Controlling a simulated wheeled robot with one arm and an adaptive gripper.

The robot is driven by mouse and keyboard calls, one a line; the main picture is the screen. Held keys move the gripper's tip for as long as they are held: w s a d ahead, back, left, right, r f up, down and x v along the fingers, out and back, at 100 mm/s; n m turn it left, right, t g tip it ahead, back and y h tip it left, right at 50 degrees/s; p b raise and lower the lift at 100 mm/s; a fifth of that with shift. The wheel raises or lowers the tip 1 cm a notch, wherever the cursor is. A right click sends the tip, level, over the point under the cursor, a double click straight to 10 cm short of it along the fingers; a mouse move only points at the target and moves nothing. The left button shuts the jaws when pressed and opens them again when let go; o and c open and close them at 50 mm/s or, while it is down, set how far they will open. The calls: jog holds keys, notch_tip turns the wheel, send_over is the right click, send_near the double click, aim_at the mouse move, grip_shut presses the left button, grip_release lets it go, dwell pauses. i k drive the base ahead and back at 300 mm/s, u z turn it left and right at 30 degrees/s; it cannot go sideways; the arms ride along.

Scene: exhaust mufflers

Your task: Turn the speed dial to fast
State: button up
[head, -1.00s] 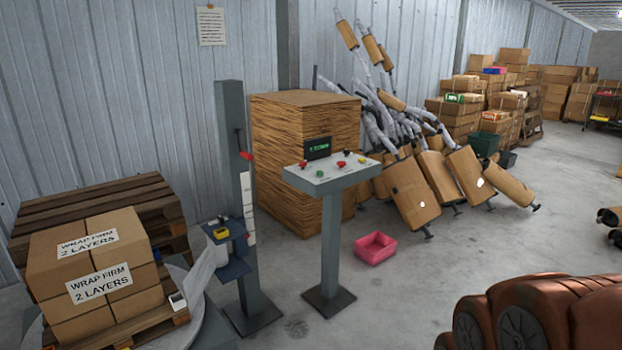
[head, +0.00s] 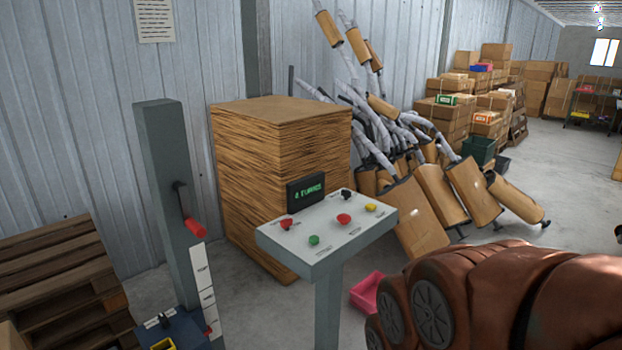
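A control console (head: 318,258) on a grey post stands in front of me, with a pale sloped panel on top. The panel carries a red knob (head: 286,223) at the left, a green button (head: 314,240), a red button (head: 344,219), a black knob (head: 346,195) at the back and a yellow button (head: 370,208). The labels are too small to read, so I cannot tell which knob is the speed dial or where it points. A small display (head: 306,193) with green text stands at the panel's back edge. My brown arm fills the lower right; my gripper is not in view.
A grey mast (head: 165,190) with a red-handled lever (head: 194,228) stands left of the console. A large cardboard-like stack (head: 240,180) stands behind it. Wrapped mufflers (head: 425,195) lean behind. A pink bin (head: 367,292) sits on the floor, partly behind my arm. Pallets (head: 60,280) lie at left.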

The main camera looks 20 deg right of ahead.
aim_at(347, 193)
jog(key=i, duration=1.65)
jog(key=z, duration=0.05)
